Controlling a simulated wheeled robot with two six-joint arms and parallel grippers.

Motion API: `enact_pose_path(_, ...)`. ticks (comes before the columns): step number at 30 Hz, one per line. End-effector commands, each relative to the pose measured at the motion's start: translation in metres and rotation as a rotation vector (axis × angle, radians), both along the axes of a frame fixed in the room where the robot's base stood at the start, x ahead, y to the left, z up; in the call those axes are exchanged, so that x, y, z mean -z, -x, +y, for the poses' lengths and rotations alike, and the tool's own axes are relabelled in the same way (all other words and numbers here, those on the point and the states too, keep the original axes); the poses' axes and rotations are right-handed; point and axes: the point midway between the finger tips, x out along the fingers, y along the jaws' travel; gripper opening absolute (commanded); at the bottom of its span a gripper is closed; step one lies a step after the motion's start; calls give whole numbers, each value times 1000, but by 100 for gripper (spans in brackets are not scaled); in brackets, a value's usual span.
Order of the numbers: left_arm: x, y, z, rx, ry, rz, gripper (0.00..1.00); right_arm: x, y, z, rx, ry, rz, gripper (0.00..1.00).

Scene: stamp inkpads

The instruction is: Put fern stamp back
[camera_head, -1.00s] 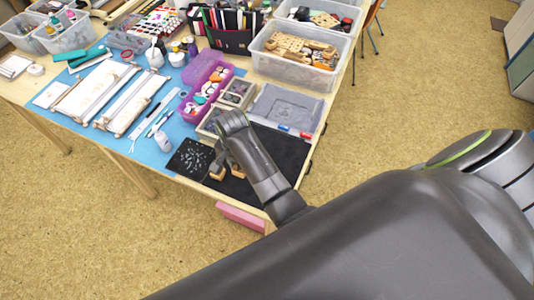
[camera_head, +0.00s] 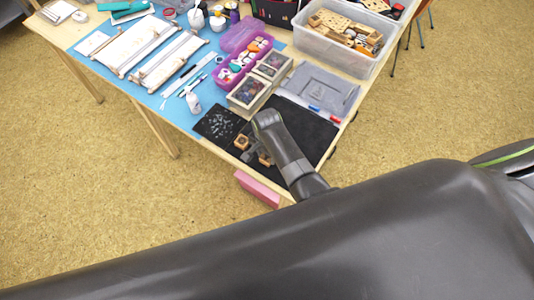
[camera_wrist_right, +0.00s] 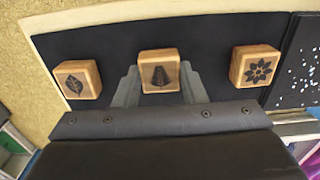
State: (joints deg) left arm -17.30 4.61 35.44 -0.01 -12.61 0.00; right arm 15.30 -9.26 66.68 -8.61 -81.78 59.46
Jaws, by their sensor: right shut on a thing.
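The fern stamp (camera_wrist_right: 158,70), a wooden block with a dark frond-like print, is the middle of three stamps in the right wrist view. My right gripper (camera_wrist_right: 160,84) is shut on it, one finger on each side. The leaf stamp (camera_wrist_right: 77,80) is to its left and the flower stamp (camera_wrist_right: 254,65) to its right, both apart from the fingers. All three show against a black mat (camera_wrist_right: 110,43); I cannot tell whether the fern stamp touches it. In the head view my right gripper (camera_head: 256,154) is low over the mat's near edge, partly hidden by its arm.
A white-speckled black sheet (camera_head: 221,124) lies left of the mat. Inkpad boxes (camera_head: 247,93) and a folded grey cloth (camera_head: 319,88) stand behind it. A pink block (camera_head: 257,189) is at the table's front edge. A clear bin (camera_head: 343,47) is at the back right.

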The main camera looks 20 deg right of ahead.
Motion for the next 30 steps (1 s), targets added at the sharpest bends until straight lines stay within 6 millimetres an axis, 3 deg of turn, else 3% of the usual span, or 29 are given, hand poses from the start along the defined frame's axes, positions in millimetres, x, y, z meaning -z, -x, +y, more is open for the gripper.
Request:
enact_pose_path(11, 2, 0, -1, 0, 1, 0, 0, 4, 0, 0, 0, 0, 0, 18)
enact_pose_path(12, 2, -1, -1, 0, 1, 0, 0, 3, 0, 0, 0, -1, -1, 41)
enact_pose_path(16, 2, -1, -1, 0, 1, -1, 0, 3, 0, 0, 0, -1, -1, 58)
enact_pose_path(25, 1, -2, -1, 0, 1, -3, 0, 2, 0, 0, 0, -1, -1, 59)
enact_pose_path(30, -1, -3, -1, 0, 1, -4, 0, -10, -1, 1, -1, -1, -3, 59)
